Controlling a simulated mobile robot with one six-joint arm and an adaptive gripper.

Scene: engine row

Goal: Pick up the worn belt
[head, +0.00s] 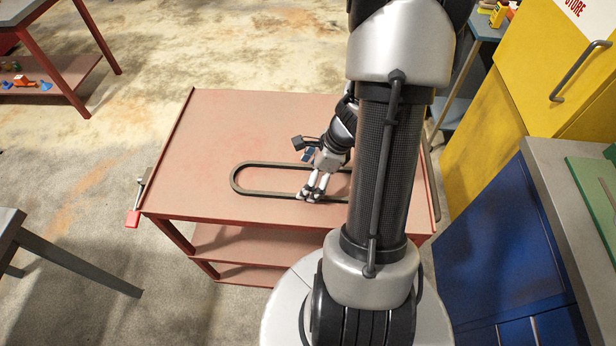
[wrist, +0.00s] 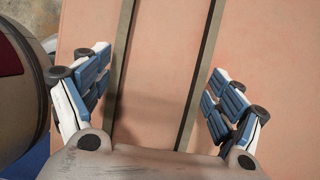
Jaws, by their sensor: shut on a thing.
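The worn belt (head: 262,193) is a dark, long, narrow loop lying on the reddish top of a cart. Its right end is hidden behind my arm in the head view. My gripper (head: 311,194) points down at the belt's near strand, with its fingertips low at the cart top, and it is shut on the belt. In the wrist view, two parallel strands of the belt (wrist: 201,72) run between the blue-padded fingers of my gripper (wrist: 160,72). The exact contact between pads and belt is hard to see there.
The cart (head: 220,125) has a raised rim and lower shelves; its top is otherwise clear. A yellow cabinet (head: 535,75) and a blue cabinet (head: 505,250) stand close on the right. A grey table (head: 12,222) is at the left edge. Open floor lies left and behind.

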